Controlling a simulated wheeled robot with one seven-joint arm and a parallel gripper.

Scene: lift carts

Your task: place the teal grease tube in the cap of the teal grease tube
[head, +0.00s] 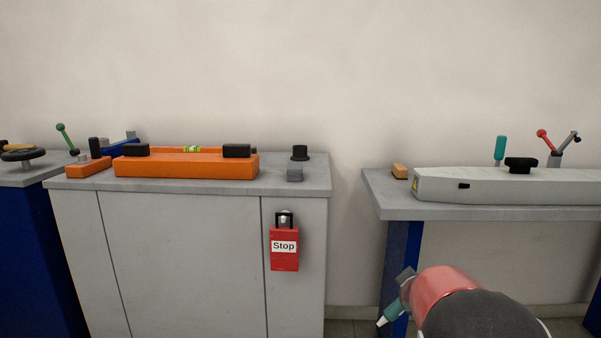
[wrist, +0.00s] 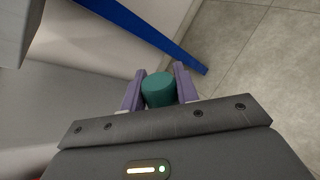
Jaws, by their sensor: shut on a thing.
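The teal grease tube (head: 391,313) is held in my gripper (head: 404,284) at the bottom of the head view, low in front of the right bench. Its pale tip points down and left, so it is tilted. In the wrist view the round teal end of the tube (wrist: 158,91) sits between the two purple fingers of my gripper (wrist: 160,84), which are shut on it. A small black flanged piece (head: 300,153) stands on the grey cabinet's top, at its back right; I cannot tell if it is the tube's cap. My gripper is right of it and lower.
The grey cabinet (head: 180,250) bears an orange level-like block (head: 185,166) and a small grey block (head: 295,175). A red Stop tag (head: 285,250) hangs on its front. The right bench (head: 400,209) bears a long grey body (head: 480,187) and an upright teal piece (head: 500,149).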

